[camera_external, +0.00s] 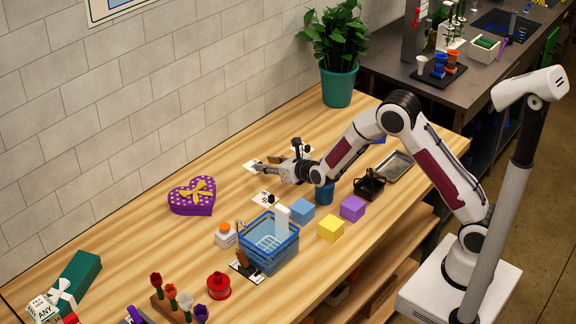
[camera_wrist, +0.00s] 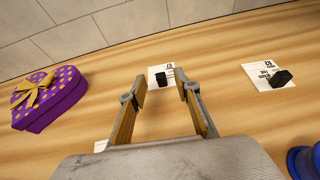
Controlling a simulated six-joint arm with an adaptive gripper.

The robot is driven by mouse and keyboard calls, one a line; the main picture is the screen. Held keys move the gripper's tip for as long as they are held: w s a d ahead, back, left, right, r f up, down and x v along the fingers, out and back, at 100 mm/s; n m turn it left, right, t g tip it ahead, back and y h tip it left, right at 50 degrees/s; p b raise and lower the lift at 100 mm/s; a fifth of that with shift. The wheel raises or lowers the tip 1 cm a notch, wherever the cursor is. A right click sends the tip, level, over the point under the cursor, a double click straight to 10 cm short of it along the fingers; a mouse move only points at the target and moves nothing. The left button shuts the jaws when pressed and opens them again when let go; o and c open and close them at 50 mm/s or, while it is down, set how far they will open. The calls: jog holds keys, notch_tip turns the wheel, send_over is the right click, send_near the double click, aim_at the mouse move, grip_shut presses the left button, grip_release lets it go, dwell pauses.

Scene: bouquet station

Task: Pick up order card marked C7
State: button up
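My gripper (camera_external: 279,168) reaches over the table toward the wall. In the wrist view its two fingers (camera_wrist: 161,90) stand apart with nothing held between them. A white card (camera_wrist: 154,84) with a small black block on it lies ahead, seen between the fingertips. A second white card (camera_wrist: 260,80) with a black block lies to the right. A white edge (camera_wrist: 100,146) shows lower left, mostly hidden by my gripper. The external view shows one card (camera_external: 247,166) beyond my gripper and another (camera_external: 259,199) nearer the basket. The markings are too small to read, so I cannot tell which is C7.
A purple heart-shaped box (camera_external: 191,197) stands left of the cards. A blue basket (camera_external: 270,250), an orange-topped jar (camera_external: 225,236), and blue (camera_external: 301,211), yellow (camera_external: 331,229) and purple (camera_external: 352,208) cubes stand in front. A blue cup (camera_external: 324,194) is below my wrist. A potted plant (camera_external: 338,86) stands behind.

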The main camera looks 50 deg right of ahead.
jog(key=shift+w, duration=0.1)
dwell(0.3)
jog(key=shift+x, duration=2.6)
jog(key=shift+f, duration=0.15)
grip_shut()
